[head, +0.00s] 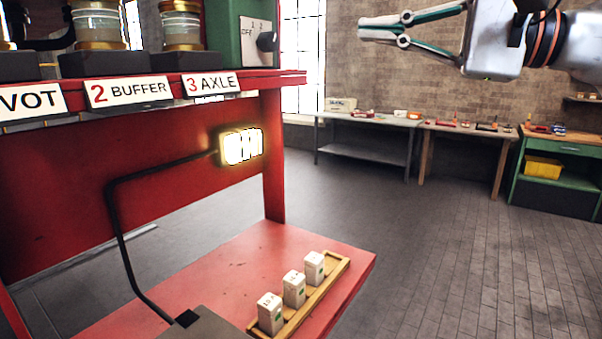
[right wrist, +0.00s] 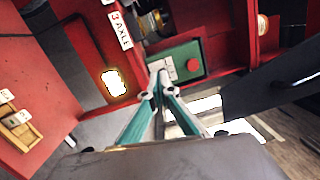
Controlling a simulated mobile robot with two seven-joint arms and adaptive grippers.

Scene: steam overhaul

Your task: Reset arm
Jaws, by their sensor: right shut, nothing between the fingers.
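My right gripper (head: 362,31) is at the top right of the head view, in the air right of the red stand, with its fingers together and nothing between them. It also shows in the right wrist view (right wrist: 157,72), its tips in front of a green box (right wrist: 178,65) with a red button. My left gripper does not show. A green switch box with a dark knob (head: 267,42), labelled OFF, 1 and 2, is on the red stand (head: 285,78).
The stand's upper shelf holds jars above labels such as BUFFER (head: 128,90) and AXLE (head: 212,84). A lit lamp (head: 241,147) hangs below. A wooden tray (head: 338,272) with three white boxes sits on the red lower shelf. Workbenches (head: 365,119) line the back wall; the floor between is clear.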

